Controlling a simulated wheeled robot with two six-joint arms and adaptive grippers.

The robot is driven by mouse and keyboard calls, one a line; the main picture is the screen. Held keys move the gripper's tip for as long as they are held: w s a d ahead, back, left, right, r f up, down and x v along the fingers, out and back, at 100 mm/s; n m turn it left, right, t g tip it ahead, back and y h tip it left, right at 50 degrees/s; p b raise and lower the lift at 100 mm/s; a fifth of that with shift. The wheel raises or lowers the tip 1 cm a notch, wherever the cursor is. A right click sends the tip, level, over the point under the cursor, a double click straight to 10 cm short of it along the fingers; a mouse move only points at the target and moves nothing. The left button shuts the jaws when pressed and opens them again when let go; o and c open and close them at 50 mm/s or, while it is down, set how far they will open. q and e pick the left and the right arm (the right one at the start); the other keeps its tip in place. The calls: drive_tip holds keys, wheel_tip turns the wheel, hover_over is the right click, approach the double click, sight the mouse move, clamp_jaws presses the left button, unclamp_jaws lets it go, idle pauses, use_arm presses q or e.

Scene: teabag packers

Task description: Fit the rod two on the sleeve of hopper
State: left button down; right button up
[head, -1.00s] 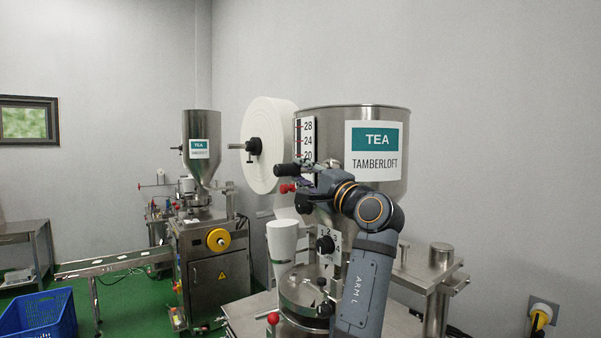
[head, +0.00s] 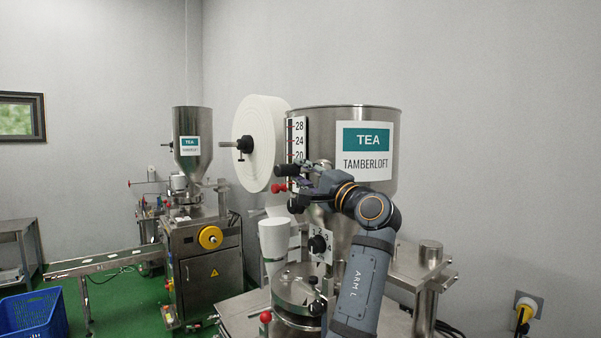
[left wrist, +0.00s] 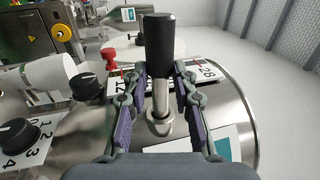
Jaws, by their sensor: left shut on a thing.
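The hopper (head: 330,120) is a large steel funnel with a TEA TAMBERLOFT label; its curved wall (left wrist: 225,110) also shows in the left wrist view. My left gripper (head: 300,176) is in front of the hopper's lower left side. It is shut on a rod (head: 284,170) with a black handle. In the left wrist view, the rod's handle (left wrist: 160,45) and metal shaft stand between the fingers. A round metal sleeve (left wrist: 160,123) on the hopper shows just below the shaft. I cannot tell whether the shaft is inside it. My right gripper is not in view.
A red knob (head: 279,188) and a black dial (head: 318,244) are close to my left arm. A numbered scale (head: 297,135) and a white paper roll (head: 261,140) stand left of the hopper. A white cup-shaped part (head: 275,238) stands below. A second machine (head: 205,250) is farther back.

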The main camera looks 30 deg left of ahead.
sight(290, 172)
use_arm(q)
drive_tip(key=shift+w+d+p, duration=0.35)
drive_tip(key=shift+w+p, duration=0.25)
drive_tip(key=shift+w, duration=0.25)
drive_tip(key=shift+w+d+p, duration=0.35)
drive_tip(key=shift+w+p, duration=0.2)
drive_tip(key=shift+w, duration=0.3)
drive_tip(key=shift+w+d+p, duration=0.35)
drive_tip(key=shift+w+p, duration=0.25)
drive_tip(key=shift+w, duration=0.25)
drive_tip(key=shift+r, duration=0.15)
drive_tip(key=shift+s+a+f+b, duration=0.1)
drive_tip(key=shift+s+a+b, duration=0.15)
drive_tip(key=shift+s+b, duration=0.35)
drive_tip(key=shift+s+a+f+b, duration=0.1)
drive_tip(key=shift+s+a+b, duration=0.1)
drive_tip(key=shift+s+b, duration=0.35)
drive_tip(key=shift+s+a+f+b, duration=0.1)
drive_tip(key=shift+s+a+b, duration=0.15)
drive_tip(key=shift+s+b, duration=0.35)
drive_tip(key=shift+s+a+r+b, duration=0.1)
drive_tip(key=shift+s+a+b, duration=0.3)
drive_tip(key=shift+s, duration=0.35)
drive_tip(key=shift+s+a+b, duration=0.25)
drive_tip(key=shift+s+b, duration=0.2)
drive_tip(key=shift+s, duration=0.3)
drive_tip(key=shift+s+a+r+b, duration=0.1)
drive_tip(key=shift+s+a+b, duration=0.3)
drive_tip(key=shift+s, duration=0.35)
